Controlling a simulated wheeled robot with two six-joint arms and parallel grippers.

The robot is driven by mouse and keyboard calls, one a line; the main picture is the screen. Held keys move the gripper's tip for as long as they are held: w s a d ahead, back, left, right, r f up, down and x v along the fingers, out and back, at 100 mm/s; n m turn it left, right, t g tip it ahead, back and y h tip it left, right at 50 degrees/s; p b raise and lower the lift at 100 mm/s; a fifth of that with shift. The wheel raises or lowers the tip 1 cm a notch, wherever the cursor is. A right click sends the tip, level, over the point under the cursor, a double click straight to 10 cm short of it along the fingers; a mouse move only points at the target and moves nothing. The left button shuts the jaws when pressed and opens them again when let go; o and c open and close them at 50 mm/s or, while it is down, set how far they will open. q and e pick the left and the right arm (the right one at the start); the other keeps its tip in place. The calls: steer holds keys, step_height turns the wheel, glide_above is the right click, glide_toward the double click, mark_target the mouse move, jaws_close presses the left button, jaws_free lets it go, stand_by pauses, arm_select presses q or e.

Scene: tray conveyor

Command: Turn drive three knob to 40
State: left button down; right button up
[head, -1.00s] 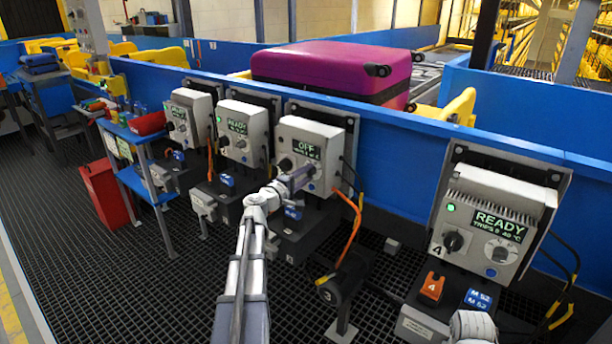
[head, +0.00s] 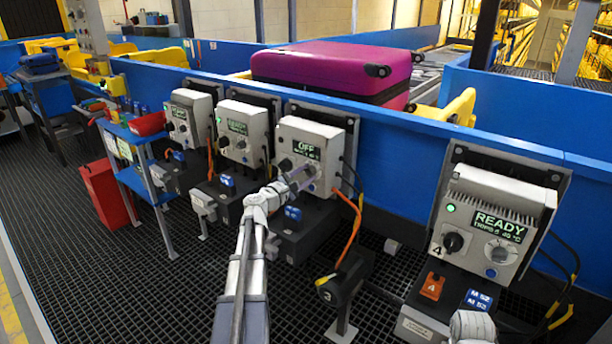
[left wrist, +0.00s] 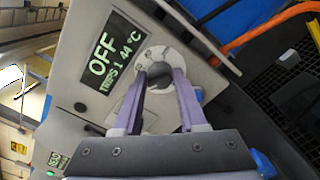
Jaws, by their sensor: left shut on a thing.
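The drive three unit (head: 322,131) is a light grey box on the blue conveyor side. Its green display (head: 307,149) reads OFF; in the left wrist view the display (left wrist: 113,55) reads OFF over a trips line that looks like 44 °C. My left gripper (head: 309,172) is at the lower right of this face.
Drive four (head: 487,220) stands to the right, its display reading READY. Two similar drives (head: 243,120) stand to the left. An orange cable (head: 352,215) hangs beside drive three. A magenta suitcase (head: 325,65) lies behind on the conveyor. The grating floor (head: 130,290) in front is open.

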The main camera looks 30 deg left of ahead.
arm_select(q)
steer(key=shift+n, duration=0.4)
steer(key=c, duration=0.5)
jaws_free()
steer(key=s, duration=0.8)
steer(key=shift+a, duration=0.3)
steer(key=shift+w, duration=0.1)
